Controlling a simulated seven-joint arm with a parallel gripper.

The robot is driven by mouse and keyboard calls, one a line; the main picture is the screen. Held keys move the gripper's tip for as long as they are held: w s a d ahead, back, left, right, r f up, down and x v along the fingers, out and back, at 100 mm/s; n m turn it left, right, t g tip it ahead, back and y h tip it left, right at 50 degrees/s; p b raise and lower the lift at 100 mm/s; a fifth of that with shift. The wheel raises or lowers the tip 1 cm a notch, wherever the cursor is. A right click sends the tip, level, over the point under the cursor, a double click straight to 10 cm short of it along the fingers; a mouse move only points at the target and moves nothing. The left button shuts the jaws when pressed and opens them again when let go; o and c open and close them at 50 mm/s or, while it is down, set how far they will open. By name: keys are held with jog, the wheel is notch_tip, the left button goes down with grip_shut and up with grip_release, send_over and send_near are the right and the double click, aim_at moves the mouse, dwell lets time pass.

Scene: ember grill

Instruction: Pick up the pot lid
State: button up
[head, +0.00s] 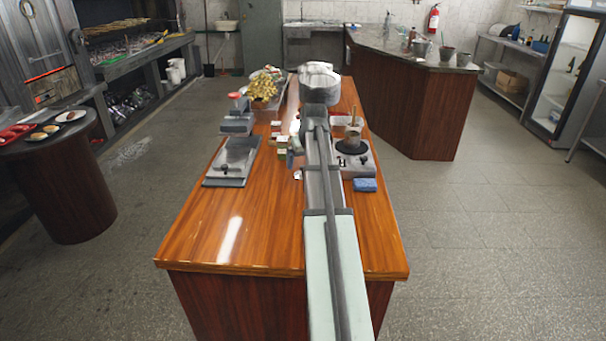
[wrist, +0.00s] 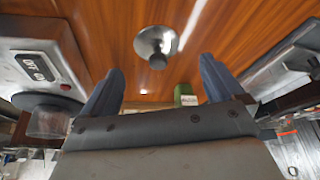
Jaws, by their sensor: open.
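The pot lid (wrist: 156,46), a small shiny round metal piece, lies on the wooden counter in the wrist view, at the upper middle. My gripper (wrist: 160,72) is open and empty above the counter, with its two dark fingers spread apart. The lid appears beyond the fingertips, roughly centred between them, and nothing is between the fingers in contact with them. In the head view my arm covers the middle of the counter and hides most or all of the lid.
A small green box (wrist: 185,94) is near the fingers. The front of the counter (head: 240,228) is clear.

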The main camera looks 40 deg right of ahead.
aim_at(303, 166)
jog(key=shift+x, duration=2.2)
jog(key=shift+w+d+r, duration=0.1)
jog(key=shift+d, duration=0.05)
jog(key=shift+c, duration=0.4)
jog(key=c, duration=1)
jog(key=shift+r, duration=0.1)
